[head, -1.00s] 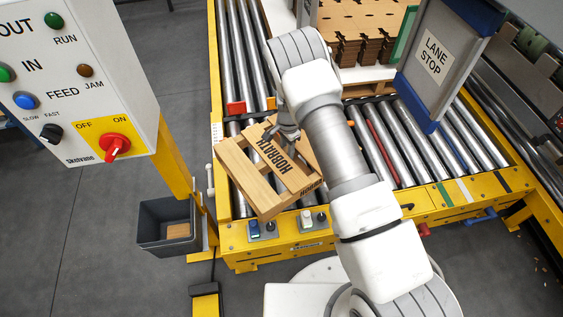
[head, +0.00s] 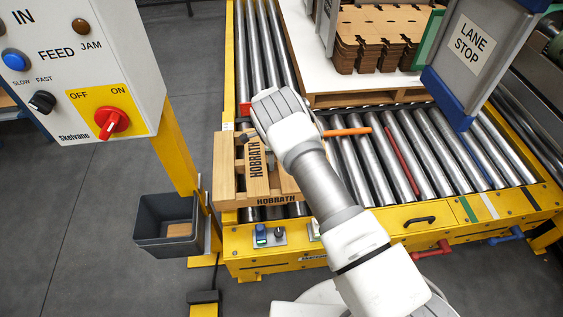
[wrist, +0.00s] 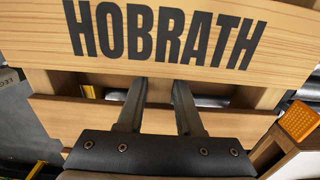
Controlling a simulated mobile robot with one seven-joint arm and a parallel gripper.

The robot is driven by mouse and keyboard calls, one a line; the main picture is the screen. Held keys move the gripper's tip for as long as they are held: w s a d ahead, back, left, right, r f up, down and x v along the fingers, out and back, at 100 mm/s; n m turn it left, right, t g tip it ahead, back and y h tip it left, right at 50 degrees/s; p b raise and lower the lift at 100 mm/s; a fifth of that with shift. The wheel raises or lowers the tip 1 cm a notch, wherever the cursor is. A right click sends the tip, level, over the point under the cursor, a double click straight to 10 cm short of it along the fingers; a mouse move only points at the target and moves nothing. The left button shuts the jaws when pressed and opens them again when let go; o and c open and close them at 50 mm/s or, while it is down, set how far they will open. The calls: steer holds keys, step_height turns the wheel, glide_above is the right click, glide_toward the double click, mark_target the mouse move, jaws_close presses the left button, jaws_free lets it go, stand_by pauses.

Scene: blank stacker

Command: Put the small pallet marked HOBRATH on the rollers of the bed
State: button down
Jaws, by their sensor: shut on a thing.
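The small wooden pallet marked HOBRATH (head: 228,182) is over the left end of the bed's rollers (head: 450,150), with its lettering readable from above. Its left edge overlaps the yellow side rail in the picture; I cannot tell whether it touches the rollers. In the wrist view, the lettered board (wrist: 165,38) crosses the top, close up. My gripper (wrist: 158,84) has its two fingers at this board's near edge and is shut on the pallet. In the head view my arm hides the gripper's fingers and the pallet's right side.
A larger pallet (head: 360,99) with stacked cardboard blanks stands on the rollers behind. The LANE STOP panel (head: 475,45) hangs at right. An orange bar (head: 347,131) lies across the rollers. The control box (head: 80,75) and a grey bin (head: 168,225) are at left.

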steer(key=w+d+f+b, duration=0.1)
steer(key=d+f, duration=0.1)
steer(key=d, duration=0.1)
steer(key=w+d+f+b, duration=0.1)
steer(key=d+f, duration=0.1)
steer(key=d, duration=0.1)
steer(key=w+d+f+b, duration=0.1)
steer(key=w+d+f, duration=0.1)
steer(key=d, duration=0.2)
steer(key=shift+f+b, duration=0.95)
steer(key=shift+f, duration=1.05)
steer(key=shift+f, duration=0.1)
steer(key=c, duration=0.6)
jaws_free()
steer(key=shift+s+f, duration=0.15)
steer(key=shift+s, duration=0.05)
steer(key=shift+o, duration=0.2)
